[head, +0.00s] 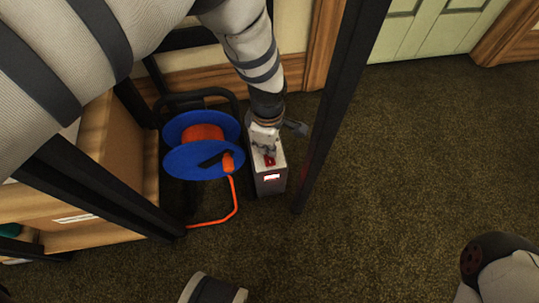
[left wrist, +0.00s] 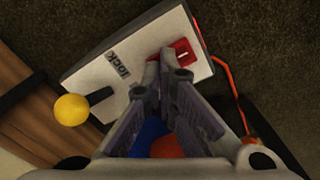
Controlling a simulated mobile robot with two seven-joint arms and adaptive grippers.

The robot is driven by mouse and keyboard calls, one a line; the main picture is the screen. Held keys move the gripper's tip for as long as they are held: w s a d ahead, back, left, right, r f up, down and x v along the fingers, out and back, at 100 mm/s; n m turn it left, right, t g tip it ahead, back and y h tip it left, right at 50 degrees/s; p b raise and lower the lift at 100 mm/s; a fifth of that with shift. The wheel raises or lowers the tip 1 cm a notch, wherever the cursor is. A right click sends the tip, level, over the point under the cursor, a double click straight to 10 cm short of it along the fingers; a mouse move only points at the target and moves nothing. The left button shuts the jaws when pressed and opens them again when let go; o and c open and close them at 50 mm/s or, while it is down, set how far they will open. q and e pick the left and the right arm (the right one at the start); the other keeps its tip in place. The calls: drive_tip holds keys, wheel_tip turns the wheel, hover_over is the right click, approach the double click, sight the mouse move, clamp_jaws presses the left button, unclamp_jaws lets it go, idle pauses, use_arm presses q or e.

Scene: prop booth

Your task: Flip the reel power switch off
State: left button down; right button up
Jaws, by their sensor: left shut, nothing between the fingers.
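The cable reel (head: 185,160) has blue discs and an orange cable, and stands at the left in the head view. Right beside it is a narrow box (head: 270,186) with a pale top. A red rocker switch (head: 269,160) sits on that top; it also shows in the left wrist view (left wrist: 184,54). My left gripper (head: 265,148) points down over the box. Its fingertips (left wrist: 166,66) are together and empty, right at the switch's edge. I cannot tell if they touch it or which way the rocker is tipped. My right gripper is out of view.
A lever with a yellow ball (left wrist: 72,109) sticks out of the box top, near a "lock" label (left wrist: 121,65). A dark post (head: 335,110) stands close on the right of the box. Carpet (head: 400,150) at the right is clear.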

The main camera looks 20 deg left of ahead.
use_arm(q)
drive_tip(key=shift+f, duration=0.2)
drive_tip(key=shift+r+p, duration=2.2)
drive_tip(key=shift+r, duration=1.4)
drive_tip(key=shift+f, duration=0.1)
